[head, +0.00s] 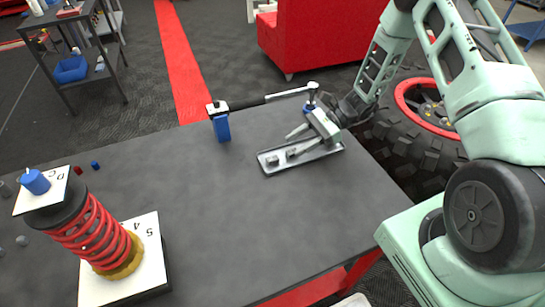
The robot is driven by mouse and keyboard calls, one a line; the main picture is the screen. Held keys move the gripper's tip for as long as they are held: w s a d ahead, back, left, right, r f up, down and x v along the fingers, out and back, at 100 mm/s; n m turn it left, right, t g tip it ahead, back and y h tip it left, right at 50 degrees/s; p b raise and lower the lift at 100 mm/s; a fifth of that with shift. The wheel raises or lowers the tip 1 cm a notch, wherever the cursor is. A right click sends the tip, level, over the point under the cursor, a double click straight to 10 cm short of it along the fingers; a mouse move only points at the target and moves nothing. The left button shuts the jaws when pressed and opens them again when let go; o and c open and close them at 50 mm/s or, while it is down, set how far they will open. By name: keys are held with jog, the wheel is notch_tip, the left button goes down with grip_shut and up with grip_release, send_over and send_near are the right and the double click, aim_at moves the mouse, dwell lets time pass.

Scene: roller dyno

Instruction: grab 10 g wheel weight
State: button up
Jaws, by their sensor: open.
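A shallow grey tray (325,156) lies on the dark workbench, right of its middle. Small grey wheel weights lie in it: one at the left end (272,160) and one near the middle (291,153). No gram marks can be read, so I cannot tell which is the 10 g one. My gripper (297,139) is open above the tray, its fingers pointing left. The nearer finger is close to the middle weight; I cannot tell whether they touch. My gripper and wrist hide part of the tray's far side.
A blue holder (221,126) with a long-handled tool (262,100) stands behind the tray. The bench (215,185) between is clear. A large tyre (405,135) is right of the bench.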

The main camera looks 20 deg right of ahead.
aim_at(277, 156)
jog(key=shift+p+x, duration=0.85)
jog(key=shift+x, duration=2.1)
grip_shut()
